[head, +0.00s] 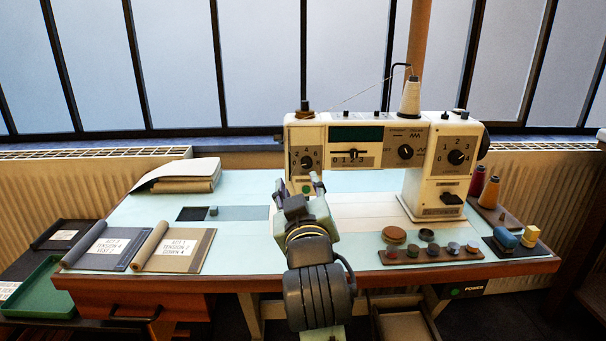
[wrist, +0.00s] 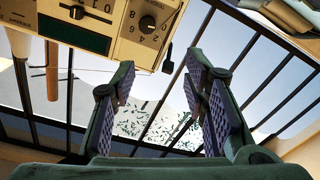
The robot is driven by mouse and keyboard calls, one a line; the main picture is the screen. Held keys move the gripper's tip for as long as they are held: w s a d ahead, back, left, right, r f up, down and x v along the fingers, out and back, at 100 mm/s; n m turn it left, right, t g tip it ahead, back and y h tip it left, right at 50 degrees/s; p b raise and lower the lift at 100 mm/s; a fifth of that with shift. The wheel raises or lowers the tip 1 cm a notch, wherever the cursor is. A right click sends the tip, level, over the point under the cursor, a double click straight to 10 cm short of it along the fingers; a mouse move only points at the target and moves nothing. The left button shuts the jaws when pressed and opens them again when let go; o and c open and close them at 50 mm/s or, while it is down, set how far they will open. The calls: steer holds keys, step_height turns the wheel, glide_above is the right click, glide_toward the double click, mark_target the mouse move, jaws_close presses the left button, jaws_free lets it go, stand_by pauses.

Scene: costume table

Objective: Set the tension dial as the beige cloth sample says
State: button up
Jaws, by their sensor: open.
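The tension dial (head: 307,161) is a dark round knob ringed by numbers on the left head of the cream sewing machine. It also shows in the wrist view (wrist: 147,22), tilted over; I cannot tell surely which number its mark meets. The beige cloth sample (head: 180,262) lies at the table's front left, rolled along its left side, with a white label (head: 183,248). The label seems to read a tension, but its digits are too small to be sure. My gripper (head: 307,184) is open and empty, just below the dial and apart from it.
A grey-blue sample (head: 92,261) with its own label lies left of the beige one. The machine also has a slider (head: 353,153) and other knobs (head: 405,152) (head: 456,157). A bobbin rack (head: 431,254) stands front right. Bare tabletop (head: 245,243) lies left of my arm.

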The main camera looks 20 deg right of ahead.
mark_target(307, 164)
steer(key=shift+m+h, duration=0.3)
steer(key=p+x, duration=0.3)
steer(key=d+f+p+x, duration=0.1)
steer(key=p+x, duration=0.1)
steer(key=x, duration=0.2)
steer(key=d+p+x, duration=0.1)
steer(key=p+x, duration=0.2)
steer(key=shift+w+d+f+p, duration=0.1)
steer(key=shift+d+f+p, duration=0.1)
steer(key=shift+p, duration=0.15)
jaws_close()
